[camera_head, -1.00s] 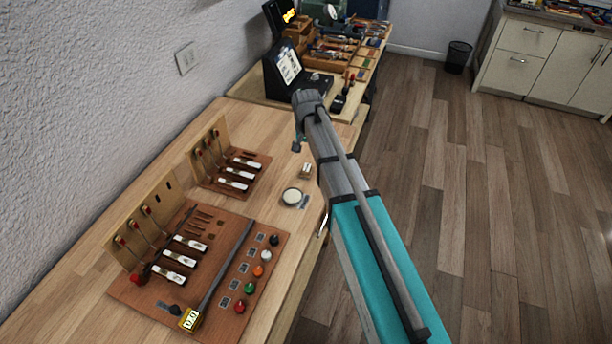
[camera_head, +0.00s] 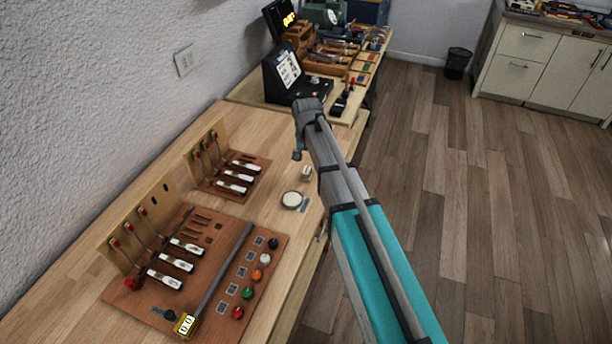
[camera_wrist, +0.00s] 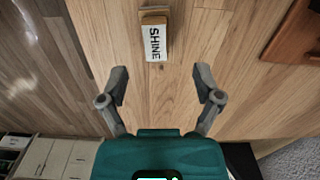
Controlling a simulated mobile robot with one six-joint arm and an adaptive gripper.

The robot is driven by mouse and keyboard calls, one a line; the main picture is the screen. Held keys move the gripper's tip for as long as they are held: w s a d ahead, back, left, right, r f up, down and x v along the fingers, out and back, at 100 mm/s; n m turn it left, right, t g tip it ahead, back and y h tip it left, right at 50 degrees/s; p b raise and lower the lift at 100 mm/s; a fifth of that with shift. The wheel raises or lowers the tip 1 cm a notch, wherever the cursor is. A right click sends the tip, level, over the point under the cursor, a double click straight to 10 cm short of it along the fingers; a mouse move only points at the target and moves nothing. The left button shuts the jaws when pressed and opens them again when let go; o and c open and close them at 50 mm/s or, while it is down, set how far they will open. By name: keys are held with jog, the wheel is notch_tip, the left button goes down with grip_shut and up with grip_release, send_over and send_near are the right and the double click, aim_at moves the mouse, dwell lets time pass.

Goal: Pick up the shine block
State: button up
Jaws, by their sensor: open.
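The shine block (camera_wrist: 155,42) is a small block with a white face lettered "SHINE" and a brown wooden part. It lies on the wooden bench at the upper middle of the wrist view. In the head view the small white-and-brown block (camera_head: 307,173) sits near the bench's right edge, just left of my arm. My gripper (camera_wrist: 161,84) is open and empty, its two fingers apart, with the block beyond the fingertips and not touched. In the head view my gripper (camera_head: 298,152) is partly hidden by my arm, above the bench.
A round white-topped disc (camera_head: 292,200) lies near the block. Brown boards with piano hammers (camera_head: 228,176) and coloured knobs (camera_head: 258,274) stand to the left. A second bench (camera_head: 330,97) with a dark display stand (camera_head: 290,75) is behind. Open floor lies right.

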aim_at(308, 167)
jog(key=shift+d+f+b, duration=0.2)
jog(key=shift+f+b, duration=1.75)
jog(key=shift+f, duration=0.2)
jog(key=c, duration=1.1)
jog(key=shift+r, duration=0.1)
jog(key=shift+r+p, duration=0.95)
jog(key=shift+p, duration=0.1)
jog(key=s+d+r+p, duration=0.1)
jog(key=s+r+p, duration=0.2)
jog(key=s, duration=0.1)
jog(key=s+d+r+p, duration=0.2)
jog(key=s+r+p, duration=0.2)
jog(key=s+d+r+p, duration=0.2)
jog(key=s+r+p, duration=0.2)
jog(key=s, duration=0.1)
